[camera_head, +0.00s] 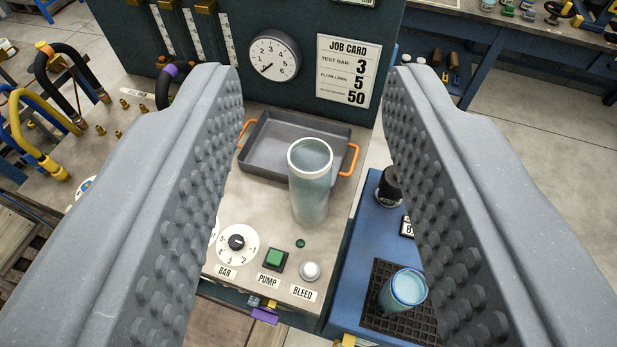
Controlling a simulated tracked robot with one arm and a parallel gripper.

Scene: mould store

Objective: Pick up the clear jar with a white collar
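The clear jar with a white collar (309,188) stands upright on the grey bench top, in the middle of the camera_head view. Its white rim faces up toward me. My gripper (315,85) is open, with one ribbed grey finger at the left and one at the right. The jar shows in the gap between the fingers, with clear space on both sides. Neither finger appears to touch it. How far the jar lies below the fingertips I cannot tell exactly.
A grey tray (270,126) with orange handles sits right behind the jar. A green PUMP button (273,257), white BLEED knob (309,270) and BAR dial (237,243) are in front. A blue-rimmed clear jar (403,290) stands on a black grid at right. A gauge panel rises behind.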

